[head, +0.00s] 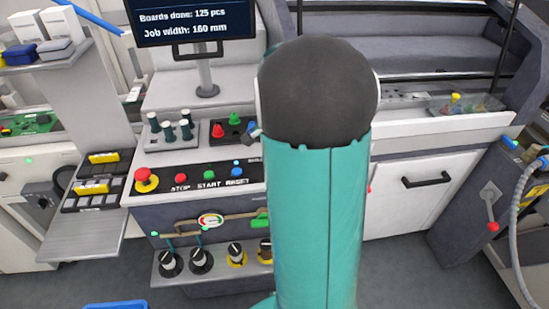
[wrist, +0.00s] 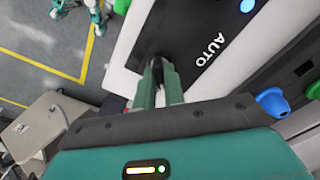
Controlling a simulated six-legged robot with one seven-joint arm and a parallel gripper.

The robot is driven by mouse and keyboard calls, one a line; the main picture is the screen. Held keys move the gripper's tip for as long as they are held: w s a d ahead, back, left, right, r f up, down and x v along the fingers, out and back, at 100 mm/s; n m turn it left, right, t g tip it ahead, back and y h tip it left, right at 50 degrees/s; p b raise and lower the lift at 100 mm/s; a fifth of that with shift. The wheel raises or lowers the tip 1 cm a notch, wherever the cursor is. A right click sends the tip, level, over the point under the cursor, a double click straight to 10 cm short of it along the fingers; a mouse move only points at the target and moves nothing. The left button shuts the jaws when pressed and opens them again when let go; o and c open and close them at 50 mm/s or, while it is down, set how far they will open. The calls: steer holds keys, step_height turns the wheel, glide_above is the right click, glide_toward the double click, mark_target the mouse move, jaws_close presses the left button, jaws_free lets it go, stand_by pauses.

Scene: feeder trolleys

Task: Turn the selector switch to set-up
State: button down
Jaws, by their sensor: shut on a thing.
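In the wrist view my gripper (wrist: 160,83) is shut on the black selector switch (wrist: 157,59). Its two green fingers stand on either side of the knob, which is mostly hidden between them. The label AUTO (wrist: 207,49) is printed on the dark panel beside the switch. I cannot read a set-up label, nor tell which way the knob points. In the head view the control panel (head: 222,181) carries red, green and blue buttons marked STOP, START, RESET. My teal arm covers its right part, hiding the switch and my gripper there.
A yellow-ringed red emergency button (head: 146,180) is at the panel's left end. Coloured cones stand in a black tray (head: 234,131) behind the panel. A blue cone (wrist: 272,102) is right of my gripper. A monitor (head: 192,20) stands behind. Black-knobbed regulators (head: 201,259) are below.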

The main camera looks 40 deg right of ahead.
steer(key=shift+m, duration=1.2)
steer(key=c, duration=1.5)
jaws_free()
steer(key=shift+r, duration=0.1)
step_height(320, 180, up, 14)
steer(key=shift+f, duration=0.15)
